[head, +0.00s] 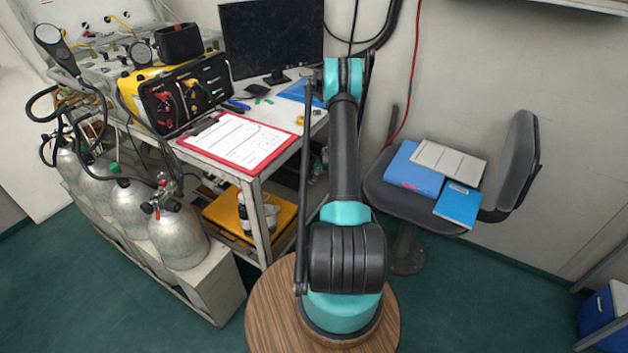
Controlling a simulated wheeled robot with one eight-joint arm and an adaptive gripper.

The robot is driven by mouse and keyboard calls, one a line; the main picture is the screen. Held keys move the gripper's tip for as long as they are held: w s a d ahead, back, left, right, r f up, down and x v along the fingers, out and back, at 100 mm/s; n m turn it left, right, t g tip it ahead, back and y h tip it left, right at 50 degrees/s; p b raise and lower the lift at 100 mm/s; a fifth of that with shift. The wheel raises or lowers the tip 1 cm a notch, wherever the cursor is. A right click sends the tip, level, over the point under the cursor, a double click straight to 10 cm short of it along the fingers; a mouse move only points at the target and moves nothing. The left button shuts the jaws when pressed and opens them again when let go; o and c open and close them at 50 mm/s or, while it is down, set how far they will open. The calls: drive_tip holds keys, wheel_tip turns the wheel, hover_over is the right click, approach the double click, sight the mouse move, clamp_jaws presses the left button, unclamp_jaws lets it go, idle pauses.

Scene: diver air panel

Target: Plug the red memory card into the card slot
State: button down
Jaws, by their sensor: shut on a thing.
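I cannot make out the red memory card in the head view. No card slot can be picked out for certain; the black panel in the yellow case (186,95) at the back left has several knobs and connectors too small to tell apart. My arm reaches from the round wooden-topped base up to the right end of the white table (270,170). My gripper does not show; the arm's own links cover that area. What it holds is hidden too.
A red-edged clipboard (238,143) lies at the table's front. A monitor (271,38) stands behind. Several silver cylinders (178,235) stand at left. A chair (415,205) with blue folders (412,170) is at right. Green floor is open at the lower right.

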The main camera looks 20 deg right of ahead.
drive_tip(key=shift+w+a, duration=0.7)
drive_tip(key=shift+w, duration=0.15)
idle(2.1)
drive_tip(key=c, duration=1.6)
unclamp_jaws()
drive_tip(key=v, duration=1.2)
drive_tip(key=shift+s, duration=0.1)
